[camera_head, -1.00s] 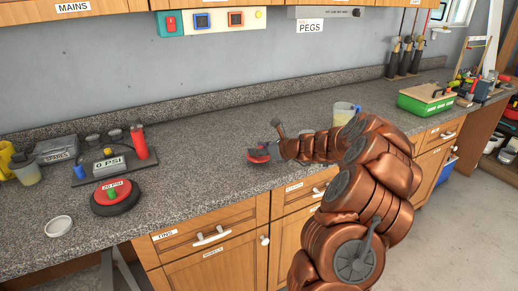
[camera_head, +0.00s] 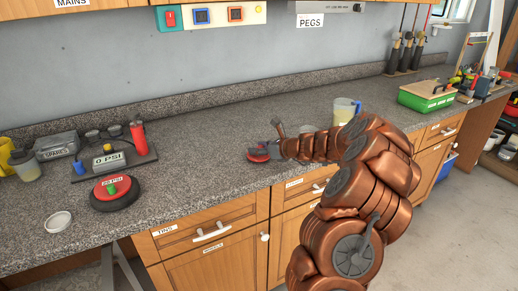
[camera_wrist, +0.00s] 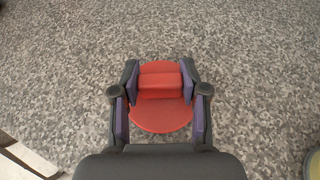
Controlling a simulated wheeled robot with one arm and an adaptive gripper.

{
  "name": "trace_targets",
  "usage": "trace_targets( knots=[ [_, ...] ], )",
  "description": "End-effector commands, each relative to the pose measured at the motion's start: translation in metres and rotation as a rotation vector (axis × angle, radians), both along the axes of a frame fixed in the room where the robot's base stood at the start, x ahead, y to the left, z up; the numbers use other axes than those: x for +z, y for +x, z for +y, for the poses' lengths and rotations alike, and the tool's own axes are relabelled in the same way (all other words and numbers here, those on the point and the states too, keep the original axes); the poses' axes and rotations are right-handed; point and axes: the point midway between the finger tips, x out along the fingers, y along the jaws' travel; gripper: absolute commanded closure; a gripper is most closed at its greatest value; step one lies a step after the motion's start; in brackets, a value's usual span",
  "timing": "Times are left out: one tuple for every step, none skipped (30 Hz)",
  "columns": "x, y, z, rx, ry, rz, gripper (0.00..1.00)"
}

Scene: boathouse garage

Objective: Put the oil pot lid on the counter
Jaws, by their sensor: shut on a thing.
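The red oil pot lid (camera_wrist: 160,115) is a round disc with a raised block handle. In the wrist view my gripper (camera_wrist: 160,82) is shut on that handle, one finger on each side. In the head view the lid (camera_head: 262,153) shows as a small red shape at my gripper (camera_head: 273,150), partly hidden by it. The lid is over or on the open middle of the speckled grey counter (camera_head: 215,150). I cannot tell whether it touches the surface.
A clear cup-like container (camera_head: 345,109) stands behind my arm. A red 20 PSI disc (camera_head: 103,188), a white dish (camera_head: 58,221) and a 0 PSI device (camera_head: 108,161) stand at the left. A green box (camera_head: 426,98) is at the right. The counter around the lid is clear.

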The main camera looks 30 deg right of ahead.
Motion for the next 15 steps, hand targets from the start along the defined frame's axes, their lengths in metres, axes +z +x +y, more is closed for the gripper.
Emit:
trace_targets(
  knots=[
    [0.0000, 0.0000, 0.0000, 0.000, 0.000, 0.000, 0.83],
    [-0.0001, 0.0001, 0.0000, 0.000, 0.000, 0.000, 0.83],
    [-0.0004, 0.0001, 0.0000, 0.000, 0.000, 0.000, 0.83],
    [-0.0006, 0.0001, 0.0000, 0.000, 0.000, 0.000, 0.83],
    [-0.0010, 0.0000, 0.0001, 0.000, 0.000, 0.000, 0.83],
    [-0.0013, 0.0001, 0.0000, 0.000, 0.000, 0.000, 0.83],
    [-0.0017, 0.0000, 0.0000, 0.000, 0.000, 0.000, 0.83],
    [-0.0021, 0.0001, 0.0000, 0.000, 0.000, 0.000, 0.83],
    [-0.0026, 0.0000, -0.0001, 0.000, 0.000, 0.000, 0.83],
    [-0.0030, 0.0001, 0.0000, 0.000, 0.000, 0.000, 0.83],
    [-0.0034, 0.0000, 0.0000, 0.000, 0.000, 0.000, 0.83],
    [-0.0038, 0.0000, 0.0000, 0.000, 0.000, 0.000, 0.83],
    [-0.0041, 0.0000, -0.0001, 0.000, 0.000, 0.000, 0.83],
    [-0.0046, 0.0000, 0.0000, 0.000, 0.000, -0.001, 0.83],
    [-0.0051, 0.0000, 0.0000, 0.000, 0.000, 0.000, 0.83]
  ],
)
